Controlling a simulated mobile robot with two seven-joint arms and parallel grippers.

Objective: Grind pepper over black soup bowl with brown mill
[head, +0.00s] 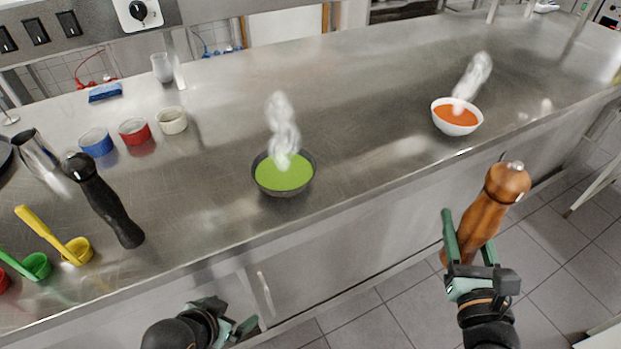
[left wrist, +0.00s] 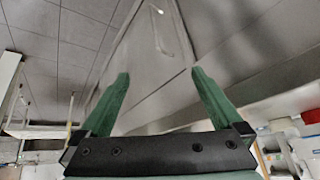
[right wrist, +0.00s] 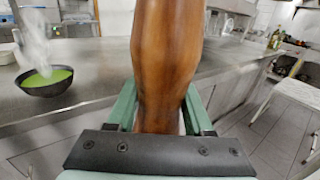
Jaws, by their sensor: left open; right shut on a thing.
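The black soup bowl (head: 283,190) holds green soup and steams near the middle of the steel counter. It also shows at the left of the right wrist view (right wrist: 45,88). My right gripper (head: 468,245) is shut on the brown mill (head: 490,205) and holds it in front of the counter edge, to the right of the black bowl. The brown mill fills the middle of the right wrist view (right wrist: 166,60); in the head view it leans with its top to the right. My left gripper (head: 240,330) is open and empty, low in front of the counter (head: 350,90).
A white bowl (head: 457,129) of orange soup steams at the right. A black mill (head: 105,200) stands at the left, with yellow (head: 75,248) and green (head: 35,265) ladles beside it. Blue (head: 96,142), red (head: 134,132) and cream (head: 172,121) small dishes sit behind.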

